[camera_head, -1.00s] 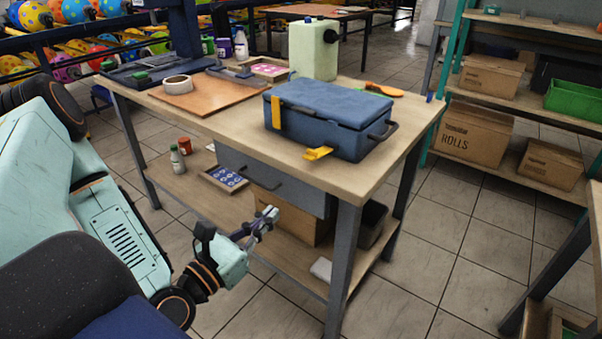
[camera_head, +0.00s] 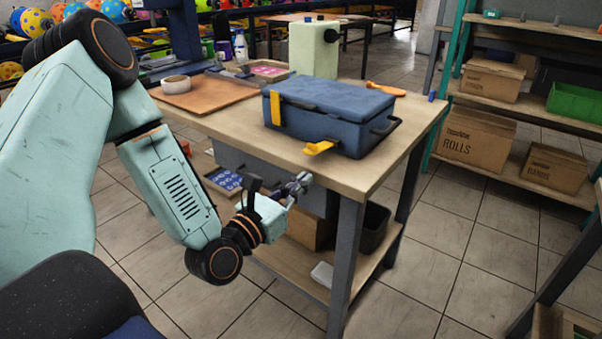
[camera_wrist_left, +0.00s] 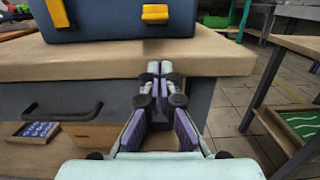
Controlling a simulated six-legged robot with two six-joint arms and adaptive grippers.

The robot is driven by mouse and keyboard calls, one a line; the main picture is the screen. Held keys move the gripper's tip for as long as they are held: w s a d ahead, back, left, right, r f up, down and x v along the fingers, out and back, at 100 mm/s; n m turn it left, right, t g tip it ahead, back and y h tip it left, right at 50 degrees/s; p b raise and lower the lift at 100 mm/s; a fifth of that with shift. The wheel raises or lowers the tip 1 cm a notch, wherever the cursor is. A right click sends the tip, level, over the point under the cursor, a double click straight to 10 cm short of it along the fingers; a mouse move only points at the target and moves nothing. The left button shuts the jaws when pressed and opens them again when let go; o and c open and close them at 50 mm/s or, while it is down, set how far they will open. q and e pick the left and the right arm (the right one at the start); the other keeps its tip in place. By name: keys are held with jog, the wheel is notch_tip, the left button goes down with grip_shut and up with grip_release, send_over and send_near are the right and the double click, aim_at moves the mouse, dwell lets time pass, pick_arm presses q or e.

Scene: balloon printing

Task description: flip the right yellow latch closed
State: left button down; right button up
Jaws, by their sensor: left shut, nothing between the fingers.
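A blue toolbox (camera_head: 322,112) with its lid down sits near the front edge of the workbench (camera_head: 369,172); it also shows in the left wrist view (camera_wrist_left: 110,21). The right yellow latch (camera_head: 319,147) sticks outward and down from the toolbox's front; in the left wrist view it is the short yellow piece (camera_wrist_left: 155,13). The left yellow latch (camera_head: 275,108) lies upright against the front face. My left gripper (camera_head: 302,182) is shut and empty, in front of the bench edge and lower than the right latch, apart from it. In the left wrist view its fingertips (camera_wrist_left: 153,68) meet. My right gripper is out of view.
A drawer handle (camera_wrist_left: 50,113) juts out below the benchtop. A cream canister (camera_head: 313,50) stands behind the toolbox, and an orange-handled tool (camera_head: 386,89) lies to its right. The floor right of the bench is free.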

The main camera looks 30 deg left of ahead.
pick_arm(q)
jog(key=shift+w+r+p, duration=0.15)
jog(key=shift+r+p, duration=0.4)
jog(key=shift+r, duration=1.35)
jog(key=shift+w, duration=0.1)
